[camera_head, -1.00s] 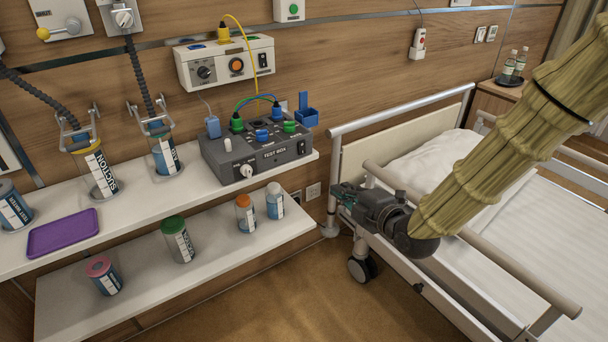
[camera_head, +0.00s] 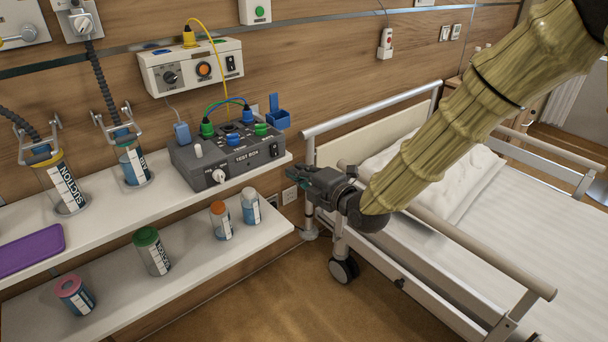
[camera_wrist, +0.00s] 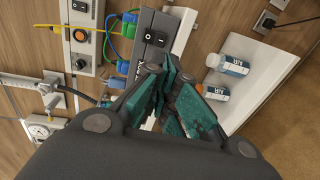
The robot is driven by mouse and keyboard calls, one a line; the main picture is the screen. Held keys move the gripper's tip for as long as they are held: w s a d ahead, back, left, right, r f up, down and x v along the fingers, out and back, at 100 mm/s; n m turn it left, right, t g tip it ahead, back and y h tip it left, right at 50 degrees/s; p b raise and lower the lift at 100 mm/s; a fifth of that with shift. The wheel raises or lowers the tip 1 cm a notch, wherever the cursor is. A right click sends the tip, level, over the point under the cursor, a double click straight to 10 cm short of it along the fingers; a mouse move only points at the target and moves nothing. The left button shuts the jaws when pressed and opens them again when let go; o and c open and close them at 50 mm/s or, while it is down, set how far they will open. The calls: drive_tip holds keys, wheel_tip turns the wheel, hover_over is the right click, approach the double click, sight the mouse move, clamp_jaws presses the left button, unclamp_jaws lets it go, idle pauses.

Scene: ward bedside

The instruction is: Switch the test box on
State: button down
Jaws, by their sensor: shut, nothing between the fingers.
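The grey test box (camera_head: 218,163) stands on the upper shelf, with blue and green plugs, a white knob and a black rocker switch (camera_head: 274,150) at the right end of its front. In the wrist view the test box (camera_wrist: 142,60) is turned on its side, and its black rocker switch (camera_wrist: 155,38) shows just beyond my fingertips. My gripper (camera_head: 296,172) is shut and empty, to the right of the box and apart from it, beside the bed rail. In the wrist view my gripper (camera_wrist: 168,75) points toward the switch end of the box. I cannot tell the switch's position.
The upper shelf (camera_head: 185,198) also holds suction jars and a purple tray (camera_head: 30,250). Several capped bottles, one with a green cap (camera_head: 150,250), stand on the lower shelf. A wall unit (camera_head: 190,70) hangs above. The bed rail (camera_head: 370,108) is close to my gripper.

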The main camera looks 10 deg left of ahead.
sight(270, 156)
drive_tip(key=x, duration=0.9)
drive_tip(key=shift+w+a, duration=0.15)
drive_tip(key=shift+a, duration=0.1)
